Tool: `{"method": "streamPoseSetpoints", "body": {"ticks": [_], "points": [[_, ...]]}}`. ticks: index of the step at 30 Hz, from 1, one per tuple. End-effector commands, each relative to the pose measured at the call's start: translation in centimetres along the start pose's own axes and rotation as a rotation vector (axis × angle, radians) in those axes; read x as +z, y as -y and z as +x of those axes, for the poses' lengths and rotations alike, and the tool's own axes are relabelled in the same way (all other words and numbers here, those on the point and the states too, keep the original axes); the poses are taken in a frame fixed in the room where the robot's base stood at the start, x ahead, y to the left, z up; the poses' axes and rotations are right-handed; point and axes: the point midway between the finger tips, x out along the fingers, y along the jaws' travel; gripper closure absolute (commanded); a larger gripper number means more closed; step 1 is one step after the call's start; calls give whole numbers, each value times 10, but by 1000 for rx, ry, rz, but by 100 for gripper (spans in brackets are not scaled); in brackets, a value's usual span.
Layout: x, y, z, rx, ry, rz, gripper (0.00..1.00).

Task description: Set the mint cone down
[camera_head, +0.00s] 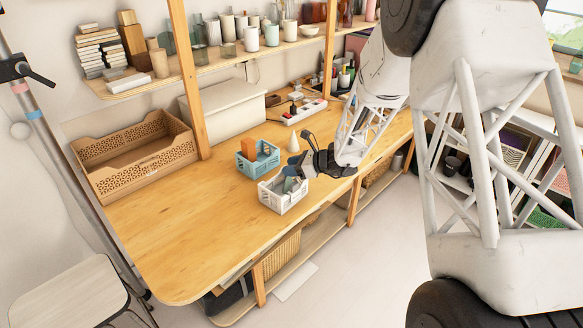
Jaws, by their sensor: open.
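A pale, mint-to-white cone (293,142) stands upright on the wooden table, point up, just behind and left of my gripper. My gripper (305,158) is low over the table beside the cone and above the back edge of the white crate. Its jaws are open, and I see nothing held between them. At this size I cannot tell whether a finger touches the cone. The cone's lower right side is close to the dark gripper parts.
The white crate (270,202) holds grey-green items. Behind it a blue crate (243,168) holds an orange block (248,148). A brown perforated crate (145,173) and a white box (222,112) stand farther back. The table's (190,245) front left is clear.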

Motion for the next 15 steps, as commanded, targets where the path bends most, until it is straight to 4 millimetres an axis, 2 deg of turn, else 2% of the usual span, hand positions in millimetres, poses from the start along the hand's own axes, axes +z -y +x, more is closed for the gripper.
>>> {"method": "streamPoseSetpoints", "body": {"ticks": [5,15], "points": [[10,0,-4,-1,1,-2,57],[10,1,-50,-2,1,-1,57]]}}
